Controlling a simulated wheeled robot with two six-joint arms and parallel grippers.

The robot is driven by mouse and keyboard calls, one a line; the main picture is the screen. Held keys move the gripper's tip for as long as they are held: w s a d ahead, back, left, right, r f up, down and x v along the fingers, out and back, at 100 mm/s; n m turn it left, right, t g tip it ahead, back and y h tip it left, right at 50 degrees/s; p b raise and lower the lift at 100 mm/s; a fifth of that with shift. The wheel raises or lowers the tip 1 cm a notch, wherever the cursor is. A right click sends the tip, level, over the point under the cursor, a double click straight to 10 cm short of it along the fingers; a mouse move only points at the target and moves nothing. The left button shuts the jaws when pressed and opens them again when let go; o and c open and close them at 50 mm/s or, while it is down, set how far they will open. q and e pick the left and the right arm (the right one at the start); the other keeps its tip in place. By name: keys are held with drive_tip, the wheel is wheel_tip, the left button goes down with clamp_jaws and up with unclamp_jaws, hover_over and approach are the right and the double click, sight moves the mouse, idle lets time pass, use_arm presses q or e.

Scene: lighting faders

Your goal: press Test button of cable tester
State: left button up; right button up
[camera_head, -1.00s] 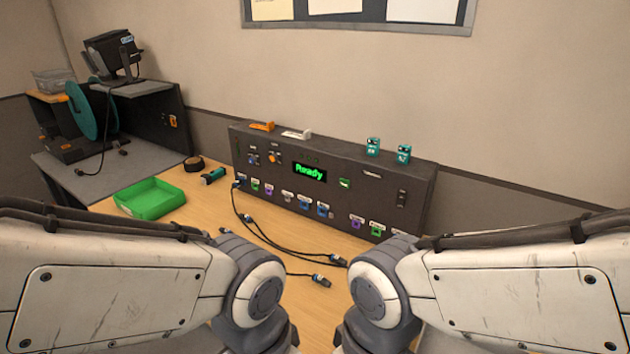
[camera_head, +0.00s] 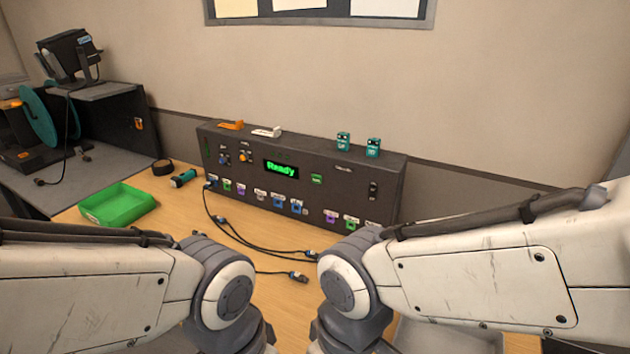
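The cable tester (camera_head: 300,175) is a long dark box on the wooden table against the wall. Its display (camera_head: 281,168) reads "Ready" in green letters. A small green button (camera_head: 316,179) sits just right of the display; its label is too small to read. Coloured sockets line the lower front, and a black cable (camera_head: 235,232) is plugged in at the left end. Both my arms show in the foreground, in front of the tester and apart from it. Neither gripper's fingers are in view.
A green tray (camera_head: 118,206) lies on the left of the table, with a teal-and-black tool (camera_head: 184,178) and a black roll (camera_head: 162,167) behind it. Loose cable ends lie in front of the tester. Two teal boxes (camera_head: 373,147) stand on top of the tester.

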clamp_jaws()
idle(1.7)
